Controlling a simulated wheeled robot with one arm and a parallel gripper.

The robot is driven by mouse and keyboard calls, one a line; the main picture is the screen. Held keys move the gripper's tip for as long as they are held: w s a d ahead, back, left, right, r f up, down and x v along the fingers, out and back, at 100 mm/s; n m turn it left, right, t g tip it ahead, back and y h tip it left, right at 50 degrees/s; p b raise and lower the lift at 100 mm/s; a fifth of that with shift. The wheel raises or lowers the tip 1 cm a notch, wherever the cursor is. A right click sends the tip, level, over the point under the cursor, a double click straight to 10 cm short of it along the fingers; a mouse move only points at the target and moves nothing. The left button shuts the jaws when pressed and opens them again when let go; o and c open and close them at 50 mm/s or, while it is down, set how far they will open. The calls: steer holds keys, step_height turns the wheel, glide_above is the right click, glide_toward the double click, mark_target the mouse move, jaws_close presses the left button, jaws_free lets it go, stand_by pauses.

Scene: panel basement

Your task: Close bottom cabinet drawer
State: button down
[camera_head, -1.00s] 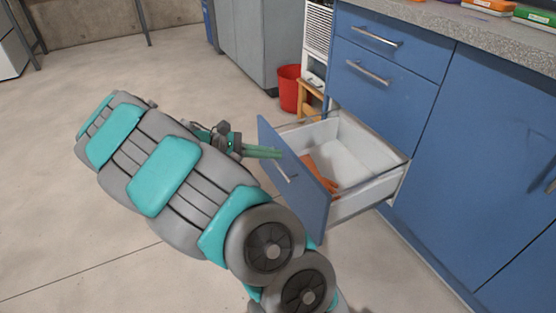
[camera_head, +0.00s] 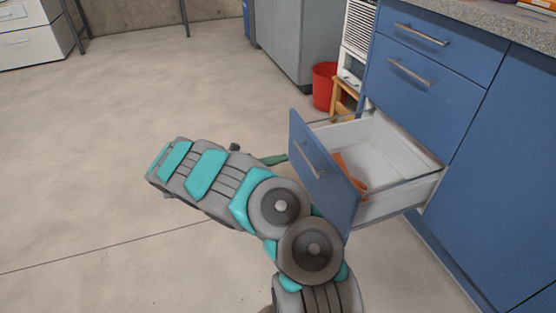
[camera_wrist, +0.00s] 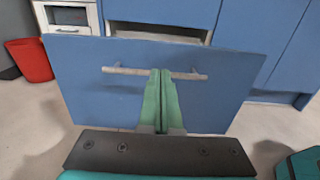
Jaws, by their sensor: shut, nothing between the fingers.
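The bottom cabinet drawer (camera_head: 322,173) is pulled far out, with a blue front, white inside walls and a metal bar handle. An orange-brown item (camera_head: 350,174) lies inside it. In the wrist view the drawer front (camera_wrist: 110,85) fills the middle, with its handle (camera_wrist: 125,71) across it. My gripper (camera_head: 274,159) is mostly hidden behind my arm in the head view, with its green fingers pointing at the drawer front. In the wrist view my gripper (camera_wrist: 161,80) has its fingers together and empty, in front of the handle's middle. I cannot tell if they touch it.
Two shut drawers (camera_head: 428,75) are above the open one, and a blue cabinet door (camera_head: 500,165) is to the right. A red bin (camera_head: 325,87) and a wooden stool (camera_head: 345,98) stand behind the drawer. The floor to the left is clear.

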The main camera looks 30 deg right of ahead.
mark_target(318, 150)
steer(key=x, duration=1)
steer(key=shift+s+d+b, duration=0.1)
steer(key=shift+d+b, duration=0.05)
steer(key=shift+b, duration=0.2)
steer(key=shift+d, duration=0.1)
